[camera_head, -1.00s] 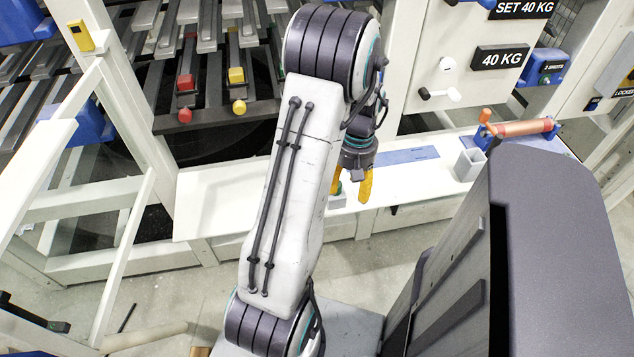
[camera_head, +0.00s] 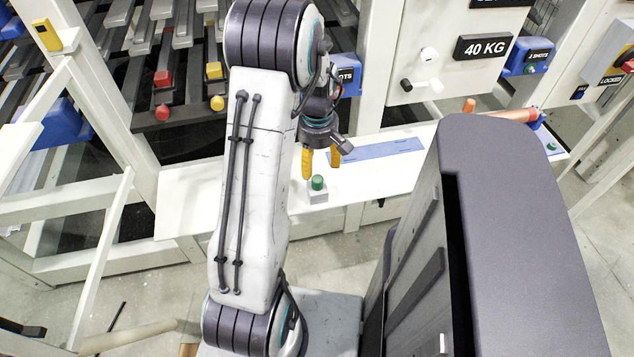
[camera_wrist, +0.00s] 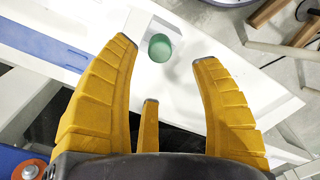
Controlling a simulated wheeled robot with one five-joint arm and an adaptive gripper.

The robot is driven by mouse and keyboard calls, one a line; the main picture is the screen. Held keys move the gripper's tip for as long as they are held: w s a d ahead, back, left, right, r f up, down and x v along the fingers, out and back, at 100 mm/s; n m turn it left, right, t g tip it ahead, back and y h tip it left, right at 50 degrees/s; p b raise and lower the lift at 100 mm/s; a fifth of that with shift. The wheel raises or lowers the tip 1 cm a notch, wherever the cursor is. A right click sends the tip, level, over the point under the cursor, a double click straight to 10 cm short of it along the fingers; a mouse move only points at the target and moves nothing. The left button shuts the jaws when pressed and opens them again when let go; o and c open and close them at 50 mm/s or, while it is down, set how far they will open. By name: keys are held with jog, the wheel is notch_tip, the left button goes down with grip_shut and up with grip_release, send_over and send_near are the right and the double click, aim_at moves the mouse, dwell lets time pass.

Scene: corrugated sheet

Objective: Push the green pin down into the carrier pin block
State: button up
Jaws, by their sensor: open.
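The green pin (camera_head: 318,183) stands upright in the small light-grey carrier pin block (camera_head: 318,197), near the front edge of the white bench. Its round top shows above the block. My gripper (camera_head: 320,172) is above and just behind the pin, with its yellow fingers pointing down. In the wrist view my gripper (camera_wrist: 165,52) is open, its fingers spread wide and empty. There the green pin (camera_wrist: 160,48) shows between the two fingertips, a little beyond them. I cannot tell whether a finger touches it.
The white bench (camera_head: 190,205) is mostly clear to the left. A blue strip (camera_head: 385,149) lies on it to the right. A panel with a 40 KG label (camera_head: 483,46) rises behind.

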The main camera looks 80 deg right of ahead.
aim_at(317, 178)
jog(key=shift+f, duration=3.7)
jog(key=shift+c, duration=0.2)
grip_shut()
